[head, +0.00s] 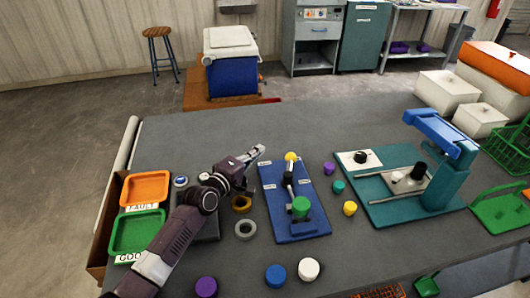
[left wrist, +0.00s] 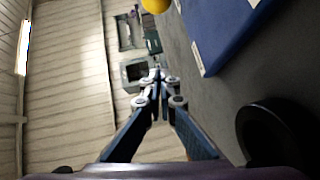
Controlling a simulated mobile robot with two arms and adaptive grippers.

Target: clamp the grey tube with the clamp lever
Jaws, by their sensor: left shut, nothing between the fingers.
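The blue board (head: 313,225) lies on the table right of my left arm. A clamp with an upright dark lever (head: 289,179) stands on it, beside a green cylinder (head: 301,205). I cannot clearly make out the grey tube; small parts around the clamp are too small to tell. My left gripper (head: 261,149) is shut and empty, above the table just beyond the board's far left corner and apart from the lever. In the left wrist view its fingertips (left wrist: 157,76) meet, and the blue board (left wrist: 235,30) shows at upper right. My right gripper is not in view.
A yellow ball-like thing (head: 291,156) is at the board's far edge. Orange (head: 146,188) and green (head: 137,231) trays are farther left. A teal press (head: 446,180) stands right. The table's far middle is clear.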

